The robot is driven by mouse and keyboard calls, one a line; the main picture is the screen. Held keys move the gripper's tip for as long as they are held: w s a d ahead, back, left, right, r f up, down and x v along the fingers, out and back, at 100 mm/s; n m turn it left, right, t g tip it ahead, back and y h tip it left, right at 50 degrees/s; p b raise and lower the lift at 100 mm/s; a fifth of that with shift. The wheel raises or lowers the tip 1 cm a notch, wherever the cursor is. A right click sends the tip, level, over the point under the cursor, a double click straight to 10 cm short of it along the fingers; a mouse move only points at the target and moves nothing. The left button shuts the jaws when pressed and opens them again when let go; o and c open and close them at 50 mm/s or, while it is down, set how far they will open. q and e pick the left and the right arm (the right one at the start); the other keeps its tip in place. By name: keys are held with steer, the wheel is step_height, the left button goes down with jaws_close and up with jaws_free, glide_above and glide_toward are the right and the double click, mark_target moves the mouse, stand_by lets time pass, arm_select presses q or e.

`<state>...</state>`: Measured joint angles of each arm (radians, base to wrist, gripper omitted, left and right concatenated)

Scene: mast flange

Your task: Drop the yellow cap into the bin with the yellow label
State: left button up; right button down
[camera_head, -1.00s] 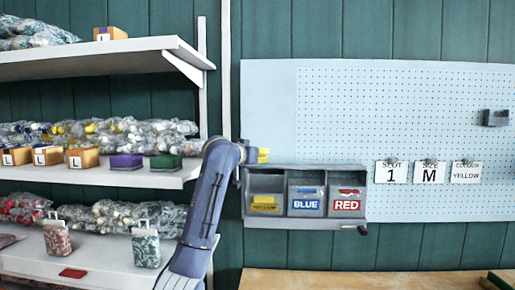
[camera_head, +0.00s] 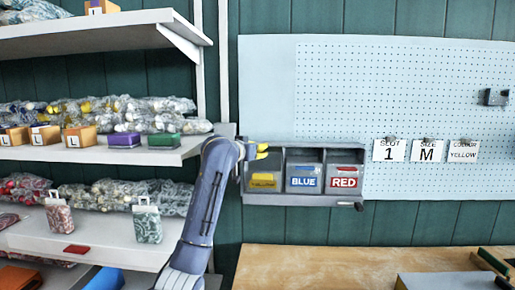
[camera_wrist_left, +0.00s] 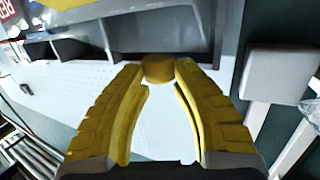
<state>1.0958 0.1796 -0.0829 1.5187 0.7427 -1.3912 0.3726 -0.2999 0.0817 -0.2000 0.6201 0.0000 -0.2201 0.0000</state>
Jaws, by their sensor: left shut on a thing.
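My left gripper (camera_head: 262,151) has yellow fingers and is at the upper left of the bin row in the head view, in front of the top of the yellow-label bin (camera_head: 263,181). In the left wrist view, its fingers (camera_wrist_left: 160,72) are shut on the yellow cap (camera_wrist_left: 157,70), a short round piece held between the tips. The cap is hard to tell from the fingers in the head view. In the wrist view, the dark bin compartments lie just past the cap. My right gripper is not in view.
The blue-label bin (camera_head: 304,179) and red-label bin (camera_head: 345,180) adjoin on the right. A pale pegboard (camera_head: 420,100) carries cards reading slot 1, size M, colour yellow (camera_head: 463,151). Loaded shelves (camera_head: 100,152) stand left. A wooden bench (camera_head: 300,262) is below.

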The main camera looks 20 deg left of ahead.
arm_select(q)
steer(key=o, duration=1)
steer(key=shift+s, duration=0.1)
steer(key=v, duration=1.1)
steer(key=shift+s, duration=0.4)
steer(key=shift+a+r, duration=0.1)
steer(key=shift+a, duration=0.05)
